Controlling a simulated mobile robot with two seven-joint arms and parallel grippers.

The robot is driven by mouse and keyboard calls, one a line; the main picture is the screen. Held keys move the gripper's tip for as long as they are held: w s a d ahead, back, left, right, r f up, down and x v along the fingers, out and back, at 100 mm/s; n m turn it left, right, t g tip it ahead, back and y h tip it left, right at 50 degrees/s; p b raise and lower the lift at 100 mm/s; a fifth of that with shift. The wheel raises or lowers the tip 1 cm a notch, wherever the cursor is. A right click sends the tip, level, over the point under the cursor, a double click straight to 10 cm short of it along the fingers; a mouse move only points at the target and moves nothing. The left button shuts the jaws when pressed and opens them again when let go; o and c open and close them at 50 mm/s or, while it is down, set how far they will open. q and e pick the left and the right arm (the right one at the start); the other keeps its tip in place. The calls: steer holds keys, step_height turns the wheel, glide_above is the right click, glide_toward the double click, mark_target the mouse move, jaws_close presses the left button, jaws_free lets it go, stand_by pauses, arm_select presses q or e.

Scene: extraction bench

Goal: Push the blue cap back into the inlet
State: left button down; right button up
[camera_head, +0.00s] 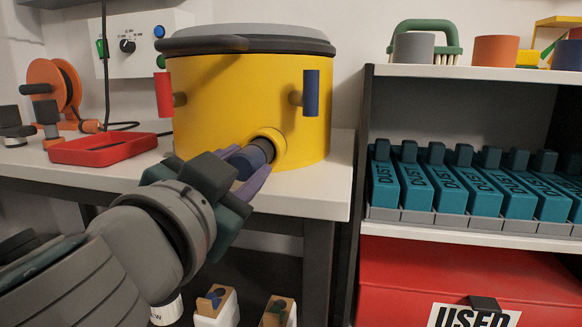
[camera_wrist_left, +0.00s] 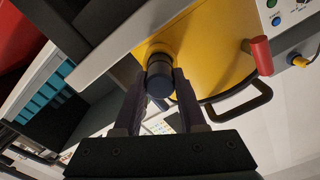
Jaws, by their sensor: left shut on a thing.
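The blue cap (camera_head: 248,158) is a dark blue cylinder at the yellow round inlet (camera_head: 277,141) low on the front of the yellow drum (camera_head: 245,100). My left gripper (camera_head: 256,172) is shut on the cap, its purple fingers on either side of it. In the left wrist view, the cap (camera_wrist_left: 160,80) sits between the fingers of the gripper (camera_wrist_left: 158,90), with a dark grey collar and the yellow inlet ring (camera_wrist_left: 150,50) behind it. How deep the cap sits in the inlet I cannot tell. My right gripper is not in view.
The drum stands on a white bench (camera_head: 310,185), with a red handle (camera_head: 164,94) and a blue handle (camera_head: 311,93). A red tray (camera_head: 102,148) and an orange reel (camera_head: 55,90) are at left. A shelf (camera_head: 470,236) with several teal boxes is at right.

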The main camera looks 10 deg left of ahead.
arm_select(q)
steer(key=shift+w, duration=1.1)
steer(key=shift+c, duration=2)
jaws_free()
steer(key=s, duration=1)
steer(key=shift+p, duration=0.45)
steer(key=shift+a, duration=0.1)
